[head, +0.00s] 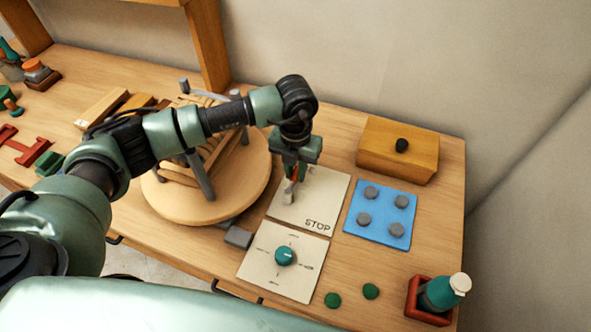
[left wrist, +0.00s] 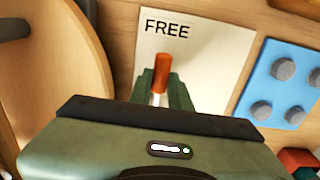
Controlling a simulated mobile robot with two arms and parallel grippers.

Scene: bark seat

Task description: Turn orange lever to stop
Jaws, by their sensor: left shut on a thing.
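The orange lever (left wrist: 161,72) stands on a cream panel (head: 330,195) marked STOP at its near right corner in the head view. The left wrist view shows the word FREE on the same panel (left wrist: 205,65). My left gripper (head: 290,192) reaches down over the panel's left part and is shut on the lever. In the head view the fingers hide most of the lever; only a sliver of orange shows. My right gripper is not in view.
A cream dial panel (head: 257,272) with a teal knob (head: 285,256) lies in front. A blue plate (head: 380,228) with grey knobs and a wooden box (head: 385,155) are to the right. A round wooden turntable (head: 190,208) with a slatted seat stands close on the left.

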